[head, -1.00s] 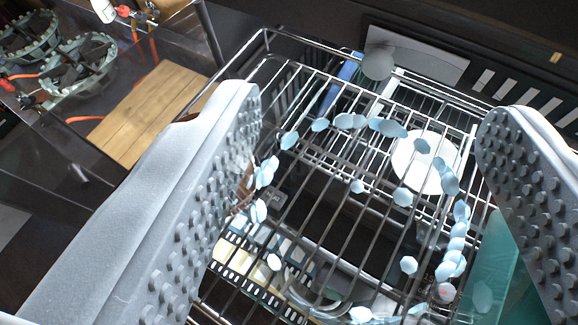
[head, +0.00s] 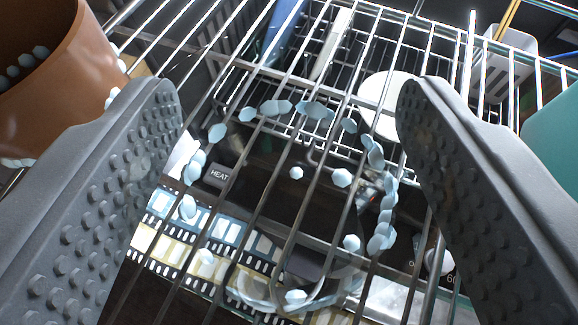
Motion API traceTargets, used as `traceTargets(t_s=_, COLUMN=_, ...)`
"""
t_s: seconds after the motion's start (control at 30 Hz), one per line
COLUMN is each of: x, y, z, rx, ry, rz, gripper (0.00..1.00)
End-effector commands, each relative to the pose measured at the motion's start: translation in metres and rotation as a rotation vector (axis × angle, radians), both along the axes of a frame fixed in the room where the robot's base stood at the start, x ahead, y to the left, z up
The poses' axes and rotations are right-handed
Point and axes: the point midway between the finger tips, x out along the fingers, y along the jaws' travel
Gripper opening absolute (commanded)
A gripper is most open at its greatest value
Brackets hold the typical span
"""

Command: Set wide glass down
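The wide glass (head: 341,178) is clear, with pale blue dots around its wall, and I look through it at the wire rack. My gripper (head: 288,110) has its two grey studded fingers on the left and right sides of the glass, shut on it. The glass's clear edges are faint, so the contact lines are hard to see. The wire rack (head: 262,205) lies behind and below the glass. I cannot tell whether the glass's base touches the wires.
A brown dotted vessel (head: 75,85) stands close by the left finger. A teal object (head: 553,135) is at the right edge, beside the right finger. A round white thing (head: 378,90) shows through the rack, and film-like strips (head: 170,240) lie below it.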

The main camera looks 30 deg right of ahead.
Motion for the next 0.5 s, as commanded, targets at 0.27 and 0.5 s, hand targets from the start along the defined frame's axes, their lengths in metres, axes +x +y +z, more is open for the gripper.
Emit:
traceTargets(t_s=0.27, x=-0.0001, y=-0.0004, z=0.0000, rx=0.000, ry=-0.001, rz=-0.001, gripper=0.35)
traceTargets(t_s=0.5, x=-0.0002, y=-0.0005, z=-0.0004, rx=0.000, ry=-0.001, rz=-0.001, gripper=0.84)
